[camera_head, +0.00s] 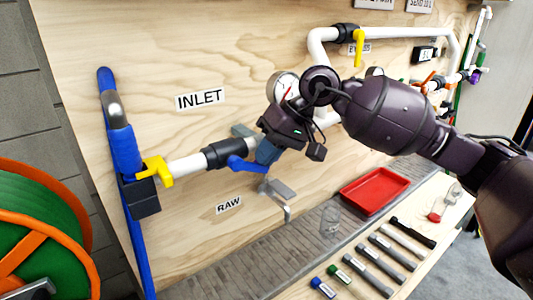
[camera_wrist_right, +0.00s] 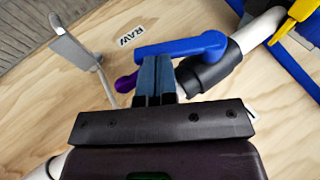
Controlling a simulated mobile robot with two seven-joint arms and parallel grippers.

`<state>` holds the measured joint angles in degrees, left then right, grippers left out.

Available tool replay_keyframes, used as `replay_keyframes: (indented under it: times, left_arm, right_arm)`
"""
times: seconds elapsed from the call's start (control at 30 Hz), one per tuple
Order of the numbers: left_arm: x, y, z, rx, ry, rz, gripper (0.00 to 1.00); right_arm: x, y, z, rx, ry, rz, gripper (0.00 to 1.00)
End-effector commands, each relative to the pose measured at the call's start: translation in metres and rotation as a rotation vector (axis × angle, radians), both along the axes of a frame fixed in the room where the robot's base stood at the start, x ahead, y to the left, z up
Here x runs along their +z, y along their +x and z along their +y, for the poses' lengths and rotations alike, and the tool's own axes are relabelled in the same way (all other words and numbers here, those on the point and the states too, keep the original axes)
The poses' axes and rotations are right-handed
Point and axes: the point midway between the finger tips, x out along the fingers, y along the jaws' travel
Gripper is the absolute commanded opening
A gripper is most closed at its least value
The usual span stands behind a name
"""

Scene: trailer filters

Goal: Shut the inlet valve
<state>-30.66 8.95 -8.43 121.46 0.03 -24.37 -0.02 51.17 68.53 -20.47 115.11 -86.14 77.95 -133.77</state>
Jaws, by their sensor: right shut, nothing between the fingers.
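My left gripper is not in view.
A yellow handle (camera_head: 156,170) sits left on the pipe. A metal bracket (camera_wrist_right: 78,48) and a purple-tipped part (camera_wrist_right: 126,82) are near the fingers. A pressure gauge (camera_head: 283,87) is behind my wrist. A red tray (camera_head: 375,190) and several tools lie on the bench below.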

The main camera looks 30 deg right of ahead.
Motion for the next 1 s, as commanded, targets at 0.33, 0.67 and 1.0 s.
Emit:
replay_keyframes:
  times: [0.33, 0.67, 1.0]
  left_arm:
    - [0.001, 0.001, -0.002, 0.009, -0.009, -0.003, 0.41]
    - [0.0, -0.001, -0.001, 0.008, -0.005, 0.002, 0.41]
    - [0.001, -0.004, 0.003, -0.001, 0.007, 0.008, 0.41]
  right_arm:
    - [0.002, 0.0, 0.0, 0.0, 0.0, 0.0, 0.0]
    - [0.015, 0.0, 0.0, 0.0, 0.0, -0.002, 0.0]
    - [0.025, -0.003, 0.001, -0.001, -0.001, -0.003, 0.0]
